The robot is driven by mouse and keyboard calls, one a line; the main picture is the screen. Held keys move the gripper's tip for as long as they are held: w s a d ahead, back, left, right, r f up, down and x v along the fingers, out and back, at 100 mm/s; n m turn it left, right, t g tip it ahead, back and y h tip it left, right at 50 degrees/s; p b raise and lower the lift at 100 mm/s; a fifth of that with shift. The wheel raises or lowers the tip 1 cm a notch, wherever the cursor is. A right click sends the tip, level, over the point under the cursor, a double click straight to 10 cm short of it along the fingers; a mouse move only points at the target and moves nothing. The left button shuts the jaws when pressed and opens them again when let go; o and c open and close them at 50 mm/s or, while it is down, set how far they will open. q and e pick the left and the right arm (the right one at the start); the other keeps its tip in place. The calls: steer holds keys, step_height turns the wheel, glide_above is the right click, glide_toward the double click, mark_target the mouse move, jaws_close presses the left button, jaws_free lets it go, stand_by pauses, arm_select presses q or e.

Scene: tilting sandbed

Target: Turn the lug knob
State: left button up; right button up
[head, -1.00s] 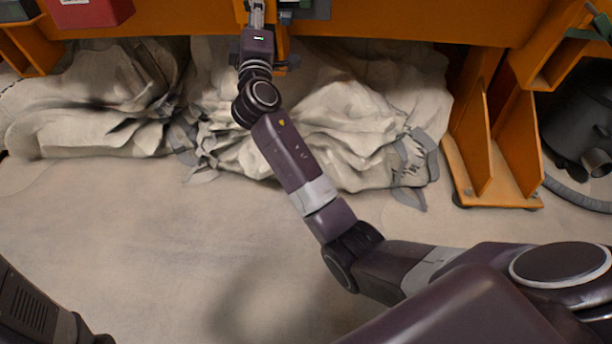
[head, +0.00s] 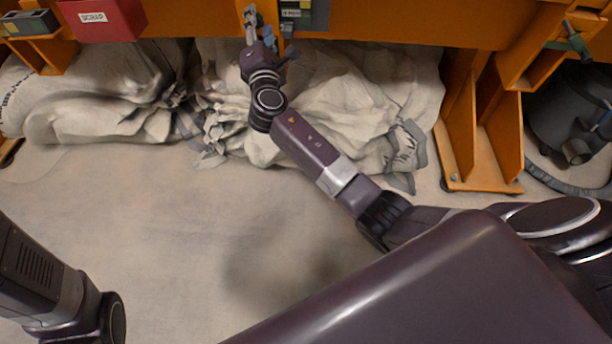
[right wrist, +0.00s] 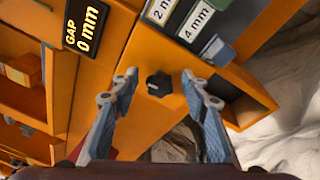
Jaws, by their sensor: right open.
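A black lobed knob (right wrist: 159,84), which looks like the lug knob, sits on an orange face in the right wrist view. My right gripper (right wrist: 159,78) is open, with its two blue-grey fingers on either side of the knob. Gaps show between the knob and both fingers, and I cannot tell how far off the knob is in depth. In the head view my right gripper (head: 251,14) is at the top edge, in front of the orange frame (head: 400,22). I cannot make out the knob there. My left gripper is out of view; only part of that arm shows.
A display reading "GAP 0 mm" (right wrist: 85,28) is left of the knob. A grey rack with labelled slots, including "4 mm" (right wrist: 196,22), is on the right. A red bin (head: 105,20) hangs on the frame. Crumpled pale cloth (head: 340,110) lies beneath, with clear floor in front.

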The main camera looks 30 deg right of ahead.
steer(key=s+a+n+g+h+p, duration=0.1)
steer(key=s+a+n+g+p, duration=0.25)
steer(key=s+n+p, duration=0.65)
steer(key=s+f+m+g+y+p, duration=0.1)
steer(key=s+f+m+g+p, duration=0.1)
steer(key=s+f, duration=0.4)
steer(key=s+f+m+g+y+p, duration=0.2)
steer(key=s+f+m+p, duration=0.3)
steer(key=f, duration=0.9)
steer(key=s+d+f+m+g+y+p, duration=0.1)
steer(key=s+f+m+g+p, duration=0.2)
steer(key=s+f, duration=0.4)
steer(key=shift+f+m+g+y+p, duration=0.35)
steer(key=shift+f+m+g, duration=0.3)
steer(key=shift+f+m, duration=0.7)
steer(key=shift+f+n, duration=0.2)
steer(key=shift+n, duration=0.05)
